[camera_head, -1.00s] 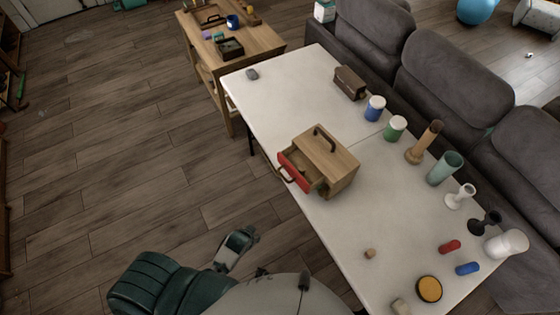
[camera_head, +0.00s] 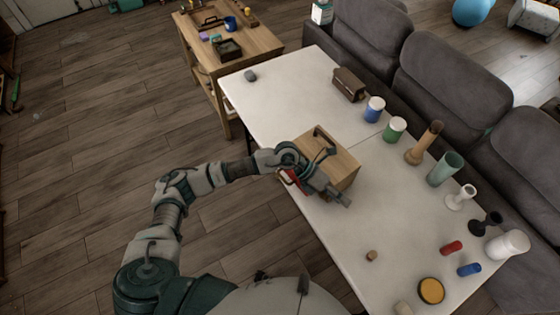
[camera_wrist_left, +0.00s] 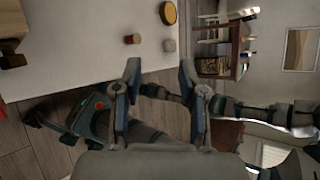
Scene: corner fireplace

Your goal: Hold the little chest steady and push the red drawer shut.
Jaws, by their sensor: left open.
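The little wooden chest (camera_head: 343,165) stands on the white table, with a dark handle (camera_head: 325,140) on its top. The red drawer (camera_head: 288,181) faces left in the head view and is largely hidden by my left gripper; how far out it stands cannot be seen now. My left gripper (camera_head: 343,199) is in front of the chest's drawer side, reaching across it. Its fingers (camera_wrist_left: 160,85) are apart with nothing between them in the left wrist view. Part of the chest (camera_wrist_left: 14,22) shows at that view's upper left corner. My right gripper is not in view.
Cups, vases and small items line the table (camera_head: 350,235) on the right, including a blue cup (camera_head: 374,109) and a yellow disc (camera_head: 431,290). A brown box (camera_head: 349,84) is behind the chest. The table's left end is mostly clear.

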